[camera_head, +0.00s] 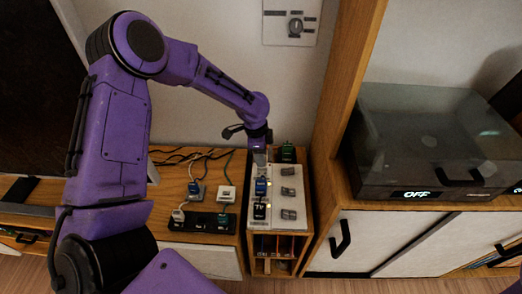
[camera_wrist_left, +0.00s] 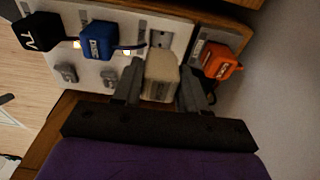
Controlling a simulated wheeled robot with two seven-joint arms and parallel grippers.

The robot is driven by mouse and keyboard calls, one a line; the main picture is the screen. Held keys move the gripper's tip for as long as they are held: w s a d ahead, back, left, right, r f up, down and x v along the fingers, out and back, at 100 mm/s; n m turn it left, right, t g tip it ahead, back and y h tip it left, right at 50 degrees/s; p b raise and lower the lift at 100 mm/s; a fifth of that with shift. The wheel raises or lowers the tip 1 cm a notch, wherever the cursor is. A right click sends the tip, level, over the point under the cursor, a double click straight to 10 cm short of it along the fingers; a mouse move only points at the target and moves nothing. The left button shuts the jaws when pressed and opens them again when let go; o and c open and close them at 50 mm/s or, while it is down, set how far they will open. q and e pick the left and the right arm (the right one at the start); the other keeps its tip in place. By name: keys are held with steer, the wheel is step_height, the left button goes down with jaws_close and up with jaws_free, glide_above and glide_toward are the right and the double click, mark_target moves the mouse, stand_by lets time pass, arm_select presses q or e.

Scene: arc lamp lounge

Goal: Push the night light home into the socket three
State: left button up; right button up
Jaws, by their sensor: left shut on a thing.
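The night light (camera_wrist_left: 161,75) is a small beige block, held between the two fingers of my left gripper (camera_wrist_left: 158,88) in the left wrist view. My left gripper (camera_head: 259,156) also shows in the head view, low over the far part of the white socket strip (camera_head: 291,208). An empty socket face (camera_wrist_left: 160,39) shows just beyond the night light. The night light's underside is hidden, so I cannot tell whether it touches the strip. A blue plug (camera_wrist_left: 98,41) and a black TV plug (camera_wrist_left: 38,31) sit in the same row. My right gripper is not in view.
An orange plug (camera_wrist_left: 221,61) stands close beside the gripper. A dark green plug (camera_head: 287,152) is at the strip's far right. A black power bar (camera_head: 202,222) with cables lies left. A wooden upright (camera_head: 338,90) rises on the right.

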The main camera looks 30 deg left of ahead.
arm_select(q)
steer(key=shift+f+b, duration=0.35)
steer(key=shift+f, duration=0.75)
steer(key=shift+r+p, duration=0.1)
steer(key=shift+p, duration=0.3)
steer(key=shift+p, duration=0.45)
stand_by(0.5)
steer(key=shift+p, duration=0.4)
steer(key=shift+f+b, duration=0.75)
steer(key=shift+f, duration=0.95)
